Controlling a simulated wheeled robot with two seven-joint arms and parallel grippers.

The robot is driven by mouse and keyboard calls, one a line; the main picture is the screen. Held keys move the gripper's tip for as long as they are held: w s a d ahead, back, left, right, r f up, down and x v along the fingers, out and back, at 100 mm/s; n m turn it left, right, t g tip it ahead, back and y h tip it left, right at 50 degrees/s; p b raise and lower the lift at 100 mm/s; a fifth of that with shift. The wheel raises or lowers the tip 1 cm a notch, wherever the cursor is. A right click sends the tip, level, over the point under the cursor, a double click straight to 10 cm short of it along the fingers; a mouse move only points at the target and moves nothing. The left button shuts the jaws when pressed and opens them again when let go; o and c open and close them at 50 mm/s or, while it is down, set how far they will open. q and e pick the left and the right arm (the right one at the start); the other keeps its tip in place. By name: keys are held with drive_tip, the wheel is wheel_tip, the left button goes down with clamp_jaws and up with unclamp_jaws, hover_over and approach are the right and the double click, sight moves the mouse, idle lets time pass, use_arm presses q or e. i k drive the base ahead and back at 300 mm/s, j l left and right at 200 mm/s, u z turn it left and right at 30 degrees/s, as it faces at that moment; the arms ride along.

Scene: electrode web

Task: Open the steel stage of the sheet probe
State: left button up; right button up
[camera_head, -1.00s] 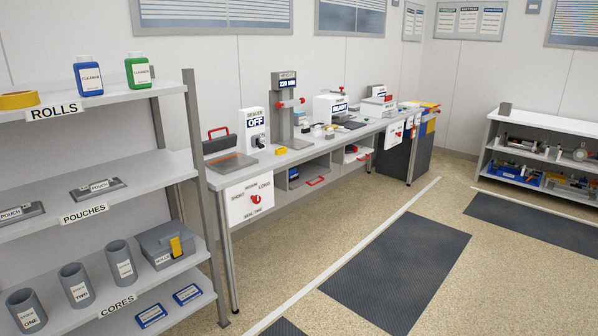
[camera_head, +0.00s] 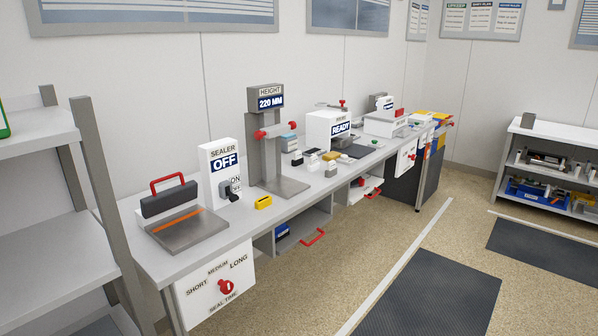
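No label reading sheet probe can be made out. A white unit (camera_head: 327,130) with a READY display stands midway along the bench, with a dark flat plate (camera_head: 356,150) at its front; I cannot tell whether this is the sheet probe and its steel stage. Nearer stands a grey height column (camera_head: 267,135) showing 220 MM, with red knobs and a flat grey base (camera_head: 276,186). Another white unit (camera_head: 384,123) with a grey top and a red part stands farther back. Neither of my grippers is in view.
The long bench (camera_head: 222,236) carries a sealer box (camera_head: 225,170) reading OFF and a red-handled sealer press (camera_head: 180,220). A grey shelf rack (camera_head: 45,218) stands at the left. A dark floor mat (camera_head: 425,295) lies right of the bench. A low shelf (camera_head: 560,140) is at the right.

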sight(336, 143)
drive_tip(key=i+z, duration=0.1)
drive_tip(key=i, duration=0.4)
drive_tip(key=i+j+z, duration=0.1)
drive_tip(key=i, duration=0.45)
drive_tip(key=i+j+z, duration=0.1)
drive_tip(key=i, duration=0.4)
drive_tip(key=i+j+z, duration=0.15)
drive_tip(key=i+j, duration=0.15)
drive_tip(key=i, duration=0.2)
drive_tip(key=i+l+z, duration=0.4)
drive_tip(key=l, duration=0.2)
drive_tip(key=i+l+z, duration=0.45)
drive_tip(key=k+l, duration=0.1)
